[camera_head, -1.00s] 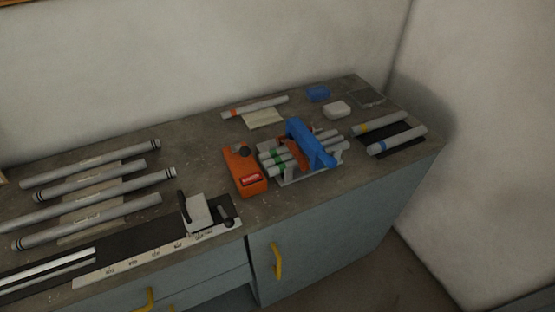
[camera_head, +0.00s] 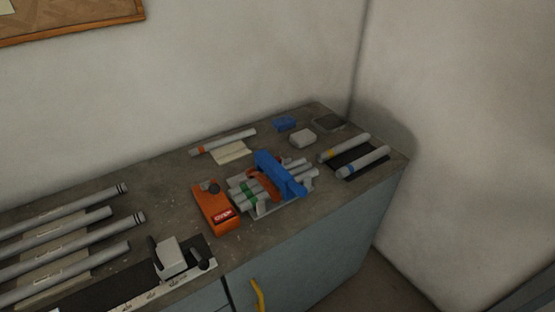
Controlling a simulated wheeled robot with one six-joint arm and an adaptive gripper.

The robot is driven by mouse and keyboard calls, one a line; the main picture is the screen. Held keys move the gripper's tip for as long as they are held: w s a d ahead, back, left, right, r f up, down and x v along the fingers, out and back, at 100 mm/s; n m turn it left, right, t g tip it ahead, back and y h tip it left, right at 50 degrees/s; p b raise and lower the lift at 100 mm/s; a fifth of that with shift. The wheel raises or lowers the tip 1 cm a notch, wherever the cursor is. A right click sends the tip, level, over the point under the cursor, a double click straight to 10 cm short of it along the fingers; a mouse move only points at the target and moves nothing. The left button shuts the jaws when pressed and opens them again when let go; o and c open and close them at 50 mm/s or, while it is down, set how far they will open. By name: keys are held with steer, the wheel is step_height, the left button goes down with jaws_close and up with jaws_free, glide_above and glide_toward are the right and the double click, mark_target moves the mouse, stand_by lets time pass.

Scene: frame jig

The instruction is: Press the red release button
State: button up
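An orange box (camera_head: 211,203) lies on the workbench, left of a clamp jig. It has a dark round knob (camera_head: 213,187) near its far end and a red patch with white marks (camera_head: 223,218) at its near end. I cannot tell at this size whether a red button shows on it. The jig has a blue bar (camera_head: 279,174) across several grey tubes (camera_head: 246,196), some with green bands, and an orange-red part (camera_head: 264,184) beside the bar. My gripper is not in view.
Long grey tubes (camera_head: 70,240) lie at the left, behind a cutting stop (camera_head: 171,257). Two banded tubes (camera_head: 362,161) lie on a dark mat at the right. Walls stand behind and right.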

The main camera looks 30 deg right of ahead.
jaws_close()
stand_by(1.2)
